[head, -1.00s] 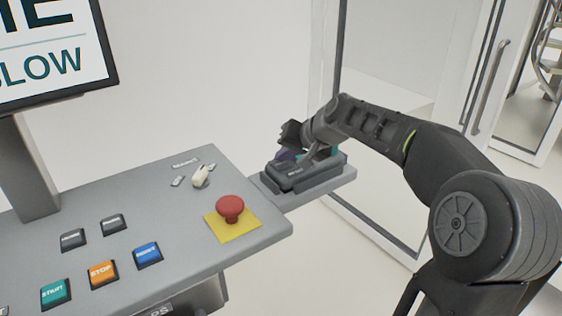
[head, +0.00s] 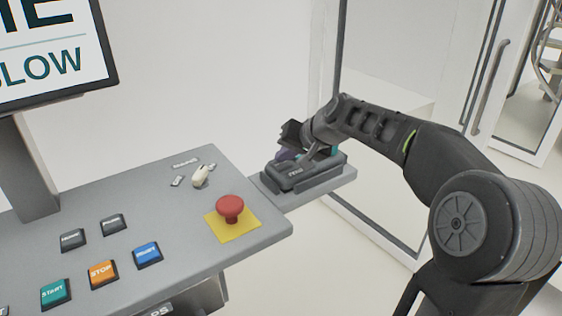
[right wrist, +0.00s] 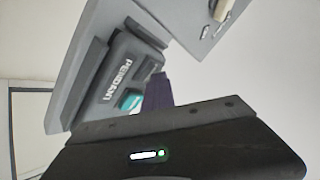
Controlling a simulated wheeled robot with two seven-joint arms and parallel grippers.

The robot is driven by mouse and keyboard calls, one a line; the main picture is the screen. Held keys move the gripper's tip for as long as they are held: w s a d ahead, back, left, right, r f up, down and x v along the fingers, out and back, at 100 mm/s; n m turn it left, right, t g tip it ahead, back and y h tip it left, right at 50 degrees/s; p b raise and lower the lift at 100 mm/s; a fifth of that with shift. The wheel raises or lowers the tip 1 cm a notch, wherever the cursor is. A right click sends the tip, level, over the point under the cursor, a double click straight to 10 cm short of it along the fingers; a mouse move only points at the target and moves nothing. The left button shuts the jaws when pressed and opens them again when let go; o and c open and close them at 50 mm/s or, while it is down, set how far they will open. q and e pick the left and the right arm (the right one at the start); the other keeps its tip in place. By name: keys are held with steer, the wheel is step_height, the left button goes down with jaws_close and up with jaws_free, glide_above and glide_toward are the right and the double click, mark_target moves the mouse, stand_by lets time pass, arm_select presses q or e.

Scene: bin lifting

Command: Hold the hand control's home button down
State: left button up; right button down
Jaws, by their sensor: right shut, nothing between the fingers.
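The hand control (head: 297,173) is a dark pendant lying in a grey cradle on a small shelf at the console's right end. In the right wrist view the hand control (right wrist: 120,72) shows its PENDANT lettering, a teal button (right wrist: 130,99) and a dark button (right wrist: 151,69). No home label can be read on it. My right gripper (head: 287,155) is over the far side of the hand control, shut and empty. In the right wrist view its purple fingers (right wrist: 158,84) end close beside the dark button; whether they touch or press it cannot be told. My left gripper is out of view.
The grey console (head: 190,240) carries a red emergency knob (head: 230,207) on a yellow plate, several labelled buttons and a small cream-coloured switch (head: 200,176). A monitor (head: 55,50) stands at upper left. A glass door with a handle (head: 490,85) is at right.

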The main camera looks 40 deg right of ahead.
mark_target(284, 165)
stand_by(0.5)
steer(key=shift+r+p, duration=0.7)
steer(key=shift+r, duration=0.2)
steer(key=shift+r+p, duration=1.95)
steer(key=shift+r, duration=0.6)
